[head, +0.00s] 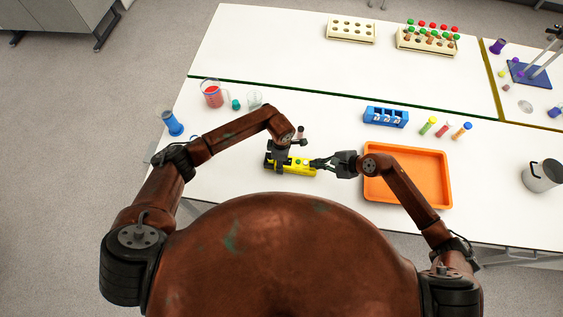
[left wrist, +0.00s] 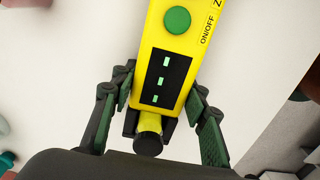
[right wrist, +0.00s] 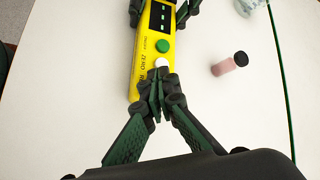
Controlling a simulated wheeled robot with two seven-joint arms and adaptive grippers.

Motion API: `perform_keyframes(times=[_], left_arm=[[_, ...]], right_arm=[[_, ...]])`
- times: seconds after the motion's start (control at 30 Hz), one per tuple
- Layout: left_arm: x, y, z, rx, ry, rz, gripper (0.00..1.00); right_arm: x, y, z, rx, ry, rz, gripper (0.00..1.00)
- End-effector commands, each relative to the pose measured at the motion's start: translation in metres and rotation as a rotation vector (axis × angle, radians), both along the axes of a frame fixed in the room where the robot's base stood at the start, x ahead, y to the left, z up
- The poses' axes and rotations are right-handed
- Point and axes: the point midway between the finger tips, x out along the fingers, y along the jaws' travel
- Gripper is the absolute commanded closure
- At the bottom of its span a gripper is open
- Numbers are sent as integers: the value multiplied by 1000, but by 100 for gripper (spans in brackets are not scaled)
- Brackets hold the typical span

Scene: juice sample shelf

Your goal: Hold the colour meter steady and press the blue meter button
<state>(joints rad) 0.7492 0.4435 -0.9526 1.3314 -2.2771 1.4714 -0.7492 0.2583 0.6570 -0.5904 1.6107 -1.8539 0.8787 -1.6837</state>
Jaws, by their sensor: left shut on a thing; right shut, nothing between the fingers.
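The yellow colour meter (head: 305,169) lies on the white bench in front of me. My left gripper (head: 280,160) is shut around its left end; in the left wrist view its fingers flank the meter body (left wrist: 185,45) beside the dark display (left wrist: 160,78). A green button (left wrist: 177,20) sits beyond the display. My right gripper (head: 318,164) is shut and empty, at the meter's right end. In the right wrist view its closed tips (right wrist: 158,80) are over the meter beside a white button (right wrist: 162,61). I see no blue button; the fingertips hide part of the face.
A dark-capped vial (head: 301,130) stands just behind the meter. An orange tray (head: 368,192) is to the right, a blue rack (head: 386,118) behind it with several coloured vials. Beakers (head: 212,93) and a blue cylinder (head: 172,124) stand at left.

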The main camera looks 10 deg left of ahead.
Motion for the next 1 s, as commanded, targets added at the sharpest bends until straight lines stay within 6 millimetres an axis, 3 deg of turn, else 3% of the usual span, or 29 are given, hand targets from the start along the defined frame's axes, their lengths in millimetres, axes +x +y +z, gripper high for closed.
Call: perform_keyframes(times=[0.27,0.8,1.0], left_arm=[[0,0,0,-1,-1,0,95],[0,0,0,-1,-1,0,95],[0,0,0,-1,-1,0,95]], right_arm=[[0,0,2,1,-1,1,100],[0,1,52,2,-3,2,100],[0,1,61,1,0,2,100]])
